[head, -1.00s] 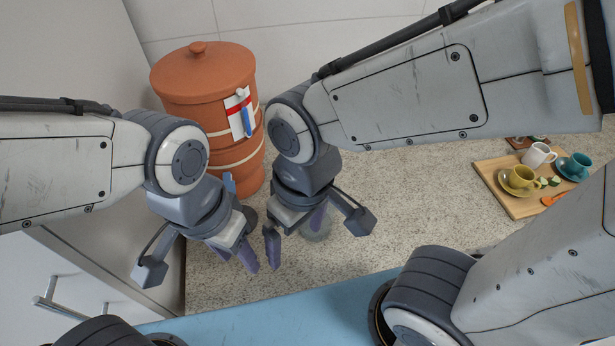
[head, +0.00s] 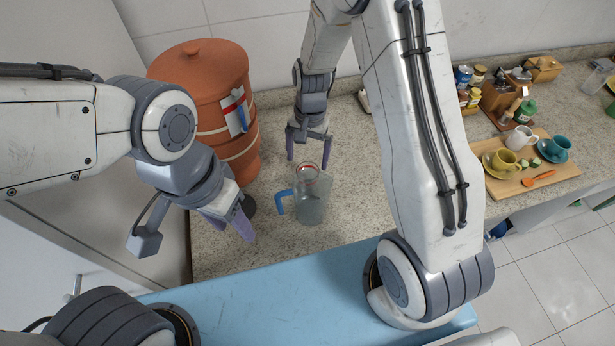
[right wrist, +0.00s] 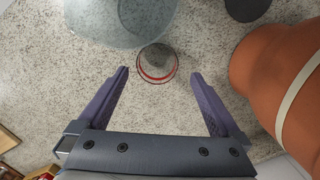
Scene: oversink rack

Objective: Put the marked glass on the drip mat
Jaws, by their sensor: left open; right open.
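The marked glass (head: 307,171), clear with a red ring, stands on the counter just behind the glass jug, which partly hides it in the head view. In the right wrist view the glass (right wrist: 157,63) shows from above, between and just beyond my fingertips. My right gripper (head: 308,160) is open and empty, above and behind the glass; contact cannot be told. A dark round mat (head: 249,206), likely the drip mat, lies by the clay filter, partly hidden by my left gripper (head: 232,222). My left gripper is open and empty, above the counter's front left.
The glass jug (head: 313,203) with a blue handle stands in front of the glass, very close to it. The clay filter (head: 205,85) stands at the back left. A wooden board (head: 510,183) with cups is at the right. Counter between jug and board is partly hidden by my right arm.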

